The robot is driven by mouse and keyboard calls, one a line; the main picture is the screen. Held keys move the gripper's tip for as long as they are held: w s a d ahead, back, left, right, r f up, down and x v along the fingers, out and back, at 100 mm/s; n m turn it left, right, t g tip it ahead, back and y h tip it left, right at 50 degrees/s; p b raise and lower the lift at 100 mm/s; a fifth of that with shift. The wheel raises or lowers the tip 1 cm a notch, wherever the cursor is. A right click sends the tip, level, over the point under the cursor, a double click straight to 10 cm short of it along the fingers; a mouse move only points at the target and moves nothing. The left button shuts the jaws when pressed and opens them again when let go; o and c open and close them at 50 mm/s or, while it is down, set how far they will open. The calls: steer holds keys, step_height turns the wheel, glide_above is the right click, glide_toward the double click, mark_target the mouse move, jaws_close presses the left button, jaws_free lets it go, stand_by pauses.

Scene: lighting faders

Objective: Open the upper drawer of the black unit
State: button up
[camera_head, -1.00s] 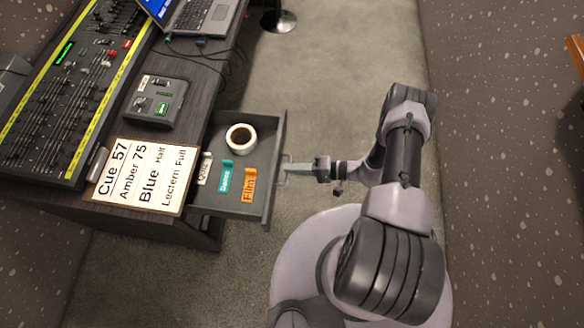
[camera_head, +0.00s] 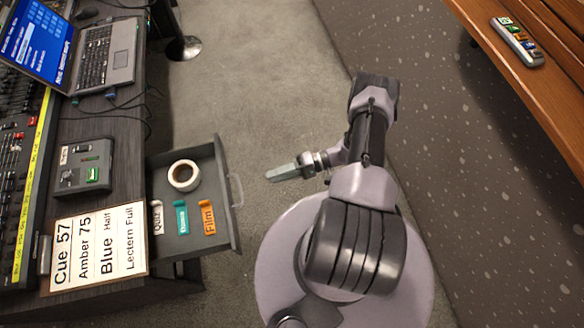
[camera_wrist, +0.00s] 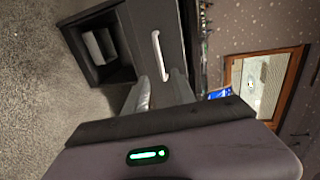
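The upper drawer (camera_head: 222,160) of the black unit (camera_head: 120,135) stands pulled out to the right in the head view. Inside it lie a tape roll (camera_head: 184,175) and white, teal and orange label strips. Its pale handle (camera_head: 236,190) is on the front face, and it also shows in the wrist view (camera_wrist: 158,55). My gripper (camera_head: 272,175) is apart from the handle, a short way to its right, over the carpet. Its two fingers show apart with nothing between them in the wrist view (camera_wrist: 160,92).
A cue card (camera_head: 98,245), a small control box (camera_head: 84,167), a laptop (camera_head: 105,50) and a fader desk (camera_head: 20,190) are on the unit. Carpet (camera_head: 270,80) beyond the drawer is clear.

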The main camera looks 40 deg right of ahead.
steer(key=v, duration=0.5)
steer(key=shift+s+d, duration=0.1)
steer(key=shift+d, duration=0.25)
steer(key=shift+r, duration=0.1)
